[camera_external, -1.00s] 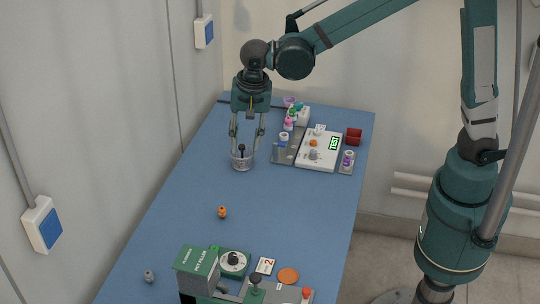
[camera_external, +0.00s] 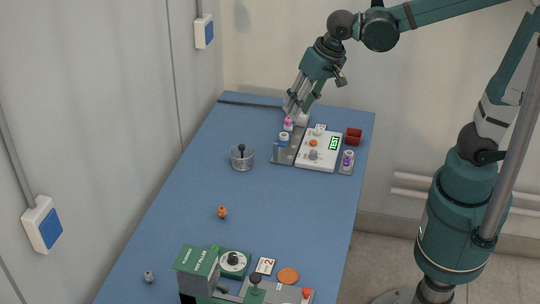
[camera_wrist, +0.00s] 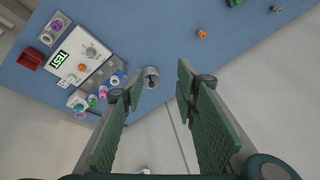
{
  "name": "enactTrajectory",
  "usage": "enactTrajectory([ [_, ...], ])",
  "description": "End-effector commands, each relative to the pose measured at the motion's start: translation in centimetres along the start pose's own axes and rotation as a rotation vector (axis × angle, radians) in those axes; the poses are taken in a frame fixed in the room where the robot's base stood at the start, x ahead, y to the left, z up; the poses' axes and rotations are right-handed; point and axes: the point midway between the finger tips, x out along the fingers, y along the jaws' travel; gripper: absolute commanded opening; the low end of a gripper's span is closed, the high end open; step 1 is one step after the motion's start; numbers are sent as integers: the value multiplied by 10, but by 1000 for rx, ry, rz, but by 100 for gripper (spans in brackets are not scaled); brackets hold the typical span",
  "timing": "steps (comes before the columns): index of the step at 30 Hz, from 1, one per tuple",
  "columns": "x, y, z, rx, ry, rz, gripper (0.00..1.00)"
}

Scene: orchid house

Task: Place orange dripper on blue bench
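A small orange piece (camera_external: 222,212), which looks like the orange dripper, rests on the open blue bench (camera_external: 270,200) left of its middle. It also shows in the wrist view (camera_wrist: 202,35), on the bench (camera_wrist: 160,40). My gripper (camera_external: 297,108) is at the far end of the bench, tilted, over the row of vials and well away from the orange piece. In the wrist view, my gripper's (camera_wrist: 159,80) green-padded fingers are wide apart with nothing between them. The fingers hide some vials in the external view.
A clear cup (camera_external: 242,164) holds a black-topped item. A white tester (camera_external: 318,160), a red box (camera_external: 354,136) and coloured vials stand at the far right. A green machine (camera_external: 197,262), an orange disc (camera_external: 288,275) and a small grey piece (camera_external: 149,276) are at the near end. Mid-bench is clear.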

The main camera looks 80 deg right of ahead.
Motion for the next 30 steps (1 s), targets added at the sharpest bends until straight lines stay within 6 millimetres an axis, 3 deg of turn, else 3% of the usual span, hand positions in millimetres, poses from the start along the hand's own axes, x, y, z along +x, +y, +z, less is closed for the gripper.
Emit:
enactTrajectory([
  [12, -30, 58, 28, -260, 82, -56, 30],
  [30, -43, 127, 70, -615, 225, -83, 30],
])
